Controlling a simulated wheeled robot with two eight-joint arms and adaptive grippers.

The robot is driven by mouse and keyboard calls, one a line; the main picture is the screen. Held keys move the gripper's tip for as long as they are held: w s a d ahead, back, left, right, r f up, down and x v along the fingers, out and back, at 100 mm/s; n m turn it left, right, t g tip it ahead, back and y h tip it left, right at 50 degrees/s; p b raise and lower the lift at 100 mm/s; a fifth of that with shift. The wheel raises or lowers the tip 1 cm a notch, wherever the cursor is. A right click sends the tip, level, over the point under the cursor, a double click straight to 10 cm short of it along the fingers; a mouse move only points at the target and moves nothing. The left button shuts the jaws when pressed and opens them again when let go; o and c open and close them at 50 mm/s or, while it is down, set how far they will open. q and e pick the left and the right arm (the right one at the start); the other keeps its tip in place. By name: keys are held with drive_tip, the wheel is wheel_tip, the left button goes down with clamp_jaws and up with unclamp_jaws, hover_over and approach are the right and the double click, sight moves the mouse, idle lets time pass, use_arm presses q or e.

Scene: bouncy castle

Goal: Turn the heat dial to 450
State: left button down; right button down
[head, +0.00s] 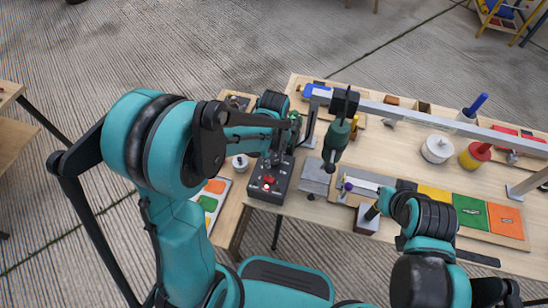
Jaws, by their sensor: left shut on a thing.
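A dark control box (268,190) with a red switch (270,180) and a small lit lamp stands at the left end of the wooden workbench. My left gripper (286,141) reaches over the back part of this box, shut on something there. The gripper and forearm cover that part, so the heat dial and its numbers cannot be made out. My right arm comes in at the lower right. Its gripper (374,211) is low over the front of the bench, small and partly hidden, and its jaws are unclear.
A dark green tool (338,140) hangs from a grey rail (430,115) right of the box. A grey metal block (318,176) sits below it. Coloured panels (470,212) line the front edge. A white spool (437,149) and a yellow-red one (475,155) stand farther right.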

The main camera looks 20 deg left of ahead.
sight(274, 161)
use_arm(q)
drive_tip(key=shift+s, duration=0.1)
idle(0.3)
drive_tip(key=c, duration=1.2)
unclamp_jaws()
wheel_tip(274, 161, up, 12)
drive_tip(key=s+a+n+t, duration=0.1)
drive_tip(key=s+n+t, duration=0.1)
drive_tip(key=n, duration=0.7)
drive_tip(key=s+a+r+n+t, duration=0.1)
drive_tip(key=s+a+n+t, duration=0.1)
drive_tip(key=s+n, duration=0.3)
drive_tip(key=s+a+r+n+t, duration=0.1)
drive_tip(key=s+n+t, duration=0.2)
drive_tip(key=n, duration=1)
drive_tip(key=shift+s+a+r, duration=0.15)
drive_tip(key=shift+s+a, duration=0.25)
drive_tip(key=shift+s, duration=0.05)
